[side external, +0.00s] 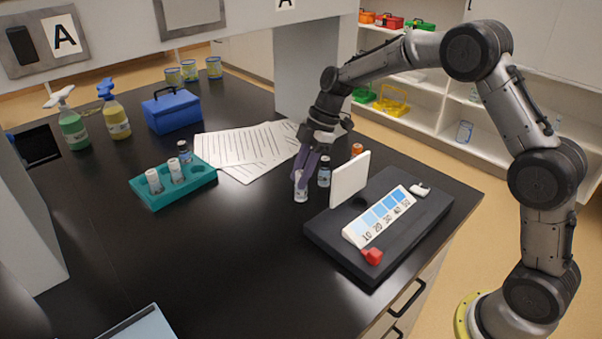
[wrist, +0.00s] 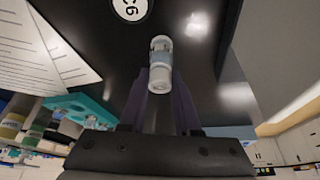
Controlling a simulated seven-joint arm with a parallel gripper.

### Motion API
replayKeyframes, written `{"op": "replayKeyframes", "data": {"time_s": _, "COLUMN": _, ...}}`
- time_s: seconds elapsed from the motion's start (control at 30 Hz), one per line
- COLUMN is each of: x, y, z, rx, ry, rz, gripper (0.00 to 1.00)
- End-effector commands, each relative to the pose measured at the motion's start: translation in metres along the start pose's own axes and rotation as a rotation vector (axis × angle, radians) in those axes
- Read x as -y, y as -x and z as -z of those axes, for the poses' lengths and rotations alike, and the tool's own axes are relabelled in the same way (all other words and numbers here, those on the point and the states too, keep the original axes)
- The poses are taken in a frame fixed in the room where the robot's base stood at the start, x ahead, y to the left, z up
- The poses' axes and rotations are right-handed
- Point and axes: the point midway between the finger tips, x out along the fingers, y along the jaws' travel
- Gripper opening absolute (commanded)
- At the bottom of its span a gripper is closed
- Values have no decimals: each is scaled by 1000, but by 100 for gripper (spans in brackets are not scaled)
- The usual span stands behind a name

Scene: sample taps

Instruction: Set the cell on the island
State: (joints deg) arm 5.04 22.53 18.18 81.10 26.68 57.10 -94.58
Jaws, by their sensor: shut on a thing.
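My gripper (side external: 303,175) has purple fingers pointing down, just left of the black raised platform. It is shut on a small clear cell with a pale label (side external: 301,190), held roughly upright. In the wrist view the cell (wrist: 160,62) sits between the fingertips (wrist: 161,82). I cannot tell whether its base touches the bench. The black platform (side external: 335,238) carries an upright white panel (side external: 349,178), a sloped blue shade scale (side external: 382,217), a red piece (side external: 372,256) and a small white piece (side external: 420,190). Nothing in view is plainly marked as the island.
A dark-labelled vial (side external: 323,172) stands close right of the gripper, with an orange-capped one (side external: 357,150) behind the panel. A teal rack (side external: 200,188) holds vials at left. Paper sheets (side external: 240,146), a blue box (side external: 172,110) and spray bottles (side external: 115,118) lie behind.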

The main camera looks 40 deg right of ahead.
Motion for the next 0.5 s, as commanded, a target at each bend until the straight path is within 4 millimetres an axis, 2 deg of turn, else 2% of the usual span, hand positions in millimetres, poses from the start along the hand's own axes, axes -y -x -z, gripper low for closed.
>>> {"op": "replayKeyframes", "data": {"time_s": 0.17, "x": 0, "y": -2, "z": -1, "rx": 0, "ry": -1, "rz": 1, "gripper": 0}}
{"op": "replayKeyframes", "data": {"time_s": 0.2, "x": 0, "y": -3, "z": -1, "rx": 0, "ry": 0, "rz": 1, "gripper": 34}}
{"op": "replayKeyframes", "data": {"time_s": 0.33, "x": 0, "y": -3, "z": -1, "rx": 0, "ry": 0, "rz": 1, "gripper": 58}}
{"op": "replayKeyframes", "data": {"time_s": 0.37, "x": 0, "y": -3, "z": -1, "rx": 0, "ry": 0, "rz": 1, "gripper": 61}}
{"op": "replayKeyframes", "data": {"time_s": 0.5, "x": 0, "y": -3, "z": -1, "rx": 0, "ry": 0, "rz": 1, "gripper": 61}}
